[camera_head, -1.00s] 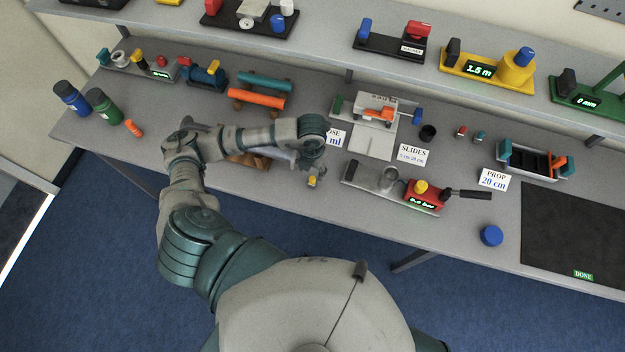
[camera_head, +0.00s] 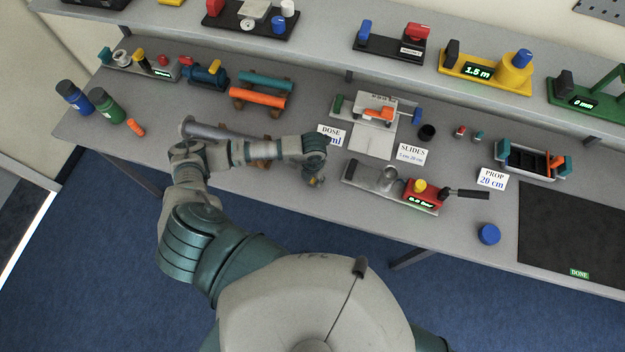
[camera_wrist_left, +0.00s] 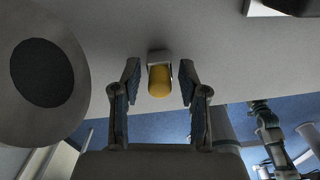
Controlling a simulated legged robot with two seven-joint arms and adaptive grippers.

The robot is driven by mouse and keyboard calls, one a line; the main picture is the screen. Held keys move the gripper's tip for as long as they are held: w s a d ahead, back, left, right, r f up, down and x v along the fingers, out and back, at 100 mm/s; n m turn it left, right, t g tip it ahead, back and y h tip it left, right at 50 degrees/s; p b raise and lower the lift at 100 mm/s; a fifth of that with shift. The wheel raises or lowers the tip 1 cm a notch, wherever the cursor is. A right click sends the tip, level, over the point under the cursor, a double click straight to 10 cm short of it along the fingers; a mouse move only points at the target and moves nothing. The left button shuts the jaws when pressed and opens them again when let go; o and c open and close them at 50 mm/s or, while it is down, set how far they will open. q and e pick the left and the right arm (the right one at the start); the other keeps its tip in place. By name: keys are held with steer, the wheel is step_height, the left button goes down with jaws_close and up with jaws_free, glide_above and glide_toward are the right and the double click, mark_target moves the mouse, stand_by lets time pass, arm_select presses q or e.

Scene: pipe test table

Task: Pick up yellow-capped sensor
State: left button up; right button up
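The yellow-capped sensor (camera_wrist_left: 159,79) shows in the left wrist view as a small yellow cap with a grey metal part behind it, on the grey table. My left gripper (camera_wrist_left: 160,82) is open, with one finger on each side of the sensor and gaps showing on both sides. In the head view my left gripper (camera_head: 316,178) is low over the front part of the table and mostly covers the sensor; only a speck of yellow shows there. My right gripper is in neither view.
Right of my left gripper stands a metal fixture (camera_head: 361,179) with a red gauge block (camera_head: 423,195). A DOSE sign (camera_head: 331,135) stands just behind. A grey pipe (camera_head: 205,130) lies behind my forearm. The table's front edge is close; a blue cap (camera_head: 489,234) lies right.

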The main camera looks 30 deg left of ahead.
arm_select(q)
jaws_close()
steer(key=shift+r, duration=0.1)
